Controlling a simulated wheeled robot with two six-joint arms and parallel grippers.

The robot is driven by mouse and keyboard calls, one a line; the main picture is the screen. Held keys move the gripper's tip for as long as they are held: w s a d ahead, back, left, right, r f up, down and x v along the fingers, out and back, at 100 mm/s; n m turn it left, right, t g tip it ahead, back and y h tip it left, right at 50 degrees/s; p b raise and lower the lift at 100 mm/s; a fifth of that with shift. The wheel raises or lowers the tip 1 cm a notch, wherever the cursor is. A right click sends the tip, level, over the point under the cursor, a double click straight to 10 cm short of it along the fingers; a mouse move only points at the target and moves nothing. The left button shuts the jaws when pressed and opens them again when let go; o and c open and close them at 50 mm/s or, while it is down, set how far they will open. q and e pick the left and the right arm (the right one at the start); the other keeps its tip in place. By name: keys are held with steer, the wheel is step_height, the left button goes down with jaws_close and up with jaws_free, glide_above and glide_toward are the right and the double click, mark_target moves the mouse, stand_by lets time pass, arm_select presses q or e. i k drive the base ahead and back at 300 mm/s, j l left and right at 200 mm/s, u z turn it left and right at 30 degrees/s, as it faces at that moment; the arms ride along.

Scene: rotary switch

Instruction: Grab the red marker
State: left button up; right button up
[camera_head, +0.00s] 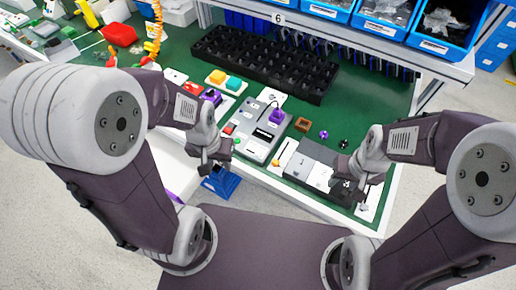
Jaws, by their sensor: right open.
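I cannot make out a red marker for certain. My right gripper (354,183) is open over the front right of the table, beside a grey and white box (312,165). I see nothing between its fingers.
A black compartment tray (265,62) stands at the back. A grey device with a purple knob (276,115) sits mid-table. A small brown box (303,124) is near it. Blue bins (383,14) stand on the shelf. A red bag (118,34) lies at the far left.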

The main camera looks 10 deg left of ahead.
mark_target(188, 86)
steer(key=i+j+u, duration=0.1)
steer(key=j+u, duration=0.35)
steer(key=i+j+u, duration=0.15)
steer(key=u, duration=0.3)
steer(key=i+j+u, duration=0.2)
steer(key=j+u, duration=0.25)
steer(key=i+j+u, duration=0.1)
steer(key=i+u, duration=0.15)
steer(key=u, duration=0.2)
